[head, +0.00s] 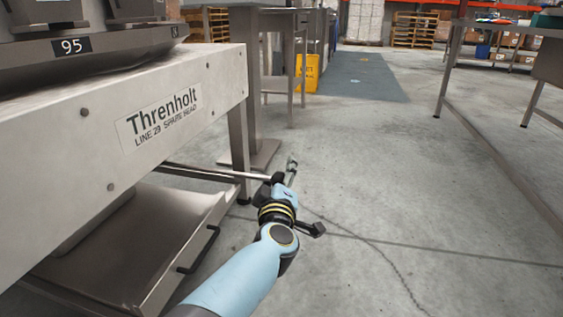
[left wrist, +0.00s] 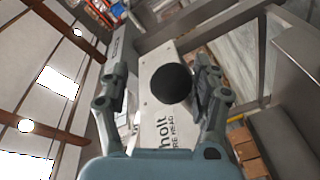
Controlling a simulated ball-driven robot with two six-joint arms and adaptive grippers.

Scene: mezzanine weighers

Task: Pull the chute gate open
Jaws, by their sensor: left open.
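A steel rod (head: 218,171) sticks out from under the Threnholt machine (head: 225,85) toward the right. A black ball knob (head: 278,178) is at its outer end. I take this rod and knob to be the chute gate's pull. My left gripper (head: 291,172) is at the knob, above the floor. In the left wrist view the knob (left wrist: 172,83) sits between the two open fingers, nearer the right one. I cannot tell whether a finger touches it. The gate itself is hidden under the machine. My right gripper is not in view.
A steel tray (head: 122,245) with a black handle (head: 200,250) lies below the rod. A steel post on a foot plate (head: 262,155) stands behind my gripper. A yellow bin (head: 307,73) is farther back. Floor to the right is open up to a table (head: 445,75).

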